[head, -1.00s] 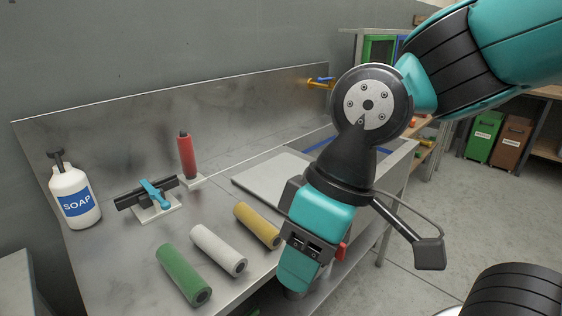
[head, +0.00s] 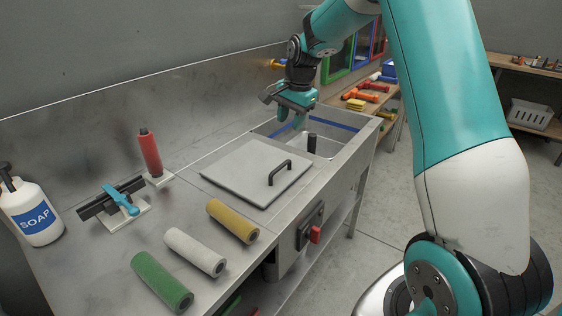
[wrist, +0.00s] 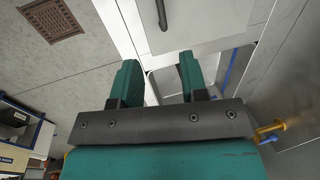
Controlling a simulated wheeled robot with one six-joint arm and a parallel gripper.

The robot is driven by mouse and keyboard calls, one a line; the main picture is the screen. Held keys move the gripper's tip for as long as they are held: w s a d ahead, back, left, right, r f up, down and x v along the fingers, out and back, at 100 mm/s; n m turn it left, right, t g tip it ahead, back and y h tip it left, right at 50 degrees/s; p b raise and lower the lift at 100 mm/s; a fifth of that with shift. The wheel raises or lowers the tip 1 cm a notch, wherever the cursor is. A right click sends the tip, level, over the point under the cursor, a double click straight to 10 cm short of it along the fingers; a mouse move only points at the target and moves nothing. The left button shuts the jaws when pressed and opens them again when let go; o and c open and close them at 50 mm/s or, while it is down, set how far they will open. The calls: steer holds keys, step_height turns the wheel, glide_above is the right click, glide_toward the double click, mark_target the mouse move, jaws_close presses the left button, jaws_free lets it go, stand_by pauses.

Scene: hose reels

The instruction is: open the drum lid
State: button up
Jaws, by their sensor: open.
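The flat grey square lid (head: 245,172) lies level on the steel counter, beside the sink opening, in the head view. Its black bar handle (head: 280,172) stands up near the lid's right edge. What lies beneath the lid is hidden. My gripper (head: 291,119) is above the sink, beyond the lid, pointing down and apart from the handle. In the wrist view my gripper (wrist: 158,78) shows two teal fingers spread with nothing between them. The lid (wrist: 205,25) and part of the handle (wrist: 162,14) show at the top of that view.
The sink (head: 330,140) holds an upright black post (head: 311,143). Green, white and yellow rollers (head: 233,221) lie on the near counter. A red-knobbed switch (head: 315,235) is on the counter's front.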

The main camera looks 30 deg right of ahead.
mark_target(280, 166)
steer(key=w+f, duration=0.1)
steer(key=f, duration=0.4)
steer(key=w+a+f+p, duration=0.1)
steer(key=f, duration=0.4)
steer(key=f+p, duration=0.1)
steer(key=f, duration=0.4)
steer(key=shift+w+a+f, duration=0.15)
steer(key=shift+w+f, duration=0.1)
steer(key=shift+w, duration=0.15)
jaws_close()
